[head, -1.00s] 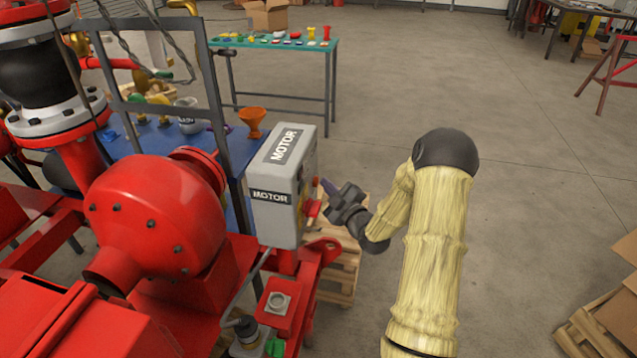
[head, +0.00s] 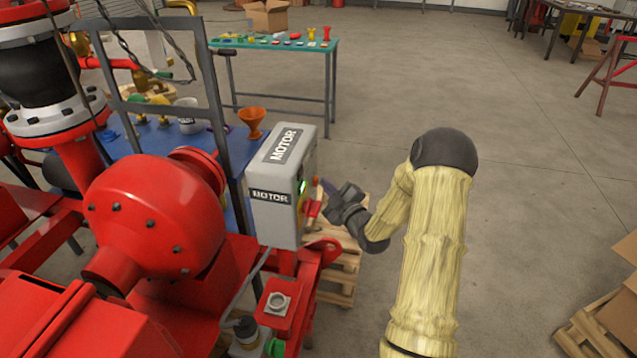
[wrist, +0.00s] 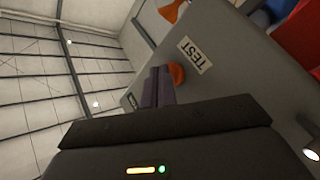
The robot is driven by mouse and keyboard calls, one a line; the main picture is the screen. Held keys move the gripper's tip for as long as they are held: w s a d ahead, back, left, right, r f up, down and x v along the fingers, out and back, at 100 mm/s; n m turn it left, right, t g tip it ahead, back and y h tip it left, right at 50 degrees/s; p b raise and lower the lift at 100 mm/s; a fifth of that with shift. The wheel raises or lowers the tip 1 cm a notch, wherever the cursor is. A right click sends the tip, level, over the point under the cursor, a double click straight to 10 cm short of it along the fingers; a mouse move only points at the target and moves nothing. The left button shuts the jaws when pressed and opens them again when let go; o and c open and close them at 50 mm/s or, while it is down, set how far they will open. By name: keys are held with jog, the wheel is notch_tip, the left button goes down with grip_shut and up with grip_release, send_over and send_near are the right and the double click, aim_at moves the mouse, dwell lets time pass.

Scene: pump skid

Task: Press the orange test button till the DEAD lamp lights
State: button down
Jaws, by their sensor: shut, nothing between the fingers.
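The grey MOTOR box (head: 274,212) stands right of the red pump in the head view. A small green lamp (head: 302,186) glows on its right-hand face; its label is not readable. In the wrist view the orange button (wrist: 178,74) sits on the grey panel beside the TEST label (wrist: 194,54). My gripper (head: 325,187) is shut and empty, its fingertips at the box's right-hand face. In the wrist view the closed fingers (wrist: 158,88) reach the button and partly cover it; whether it is pushed in cannot be told.
A red handle (head: 312,210) sticks out of the box's face just below my fingers. The red pump (head: 155,215) and its frame fill the left. A wooden pallet (head: 340,275) lies on the floor behind the box. Open floor lies to the right.

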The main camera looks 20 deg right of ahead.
jog(key=shift+s+d, duration=0.4)
jog(key=shift+d, duration=0.15)
jog(key=shift+s+d, duration=0.1)
jog(key=s+d, duration=0.1)
jog(key=d+b, duration=0.1)
jog(key=s+d, duration=0.1)
jog(key=d, duration=0.1)
jog(key=shift+s, duration=0.35)
dwell(0.8)
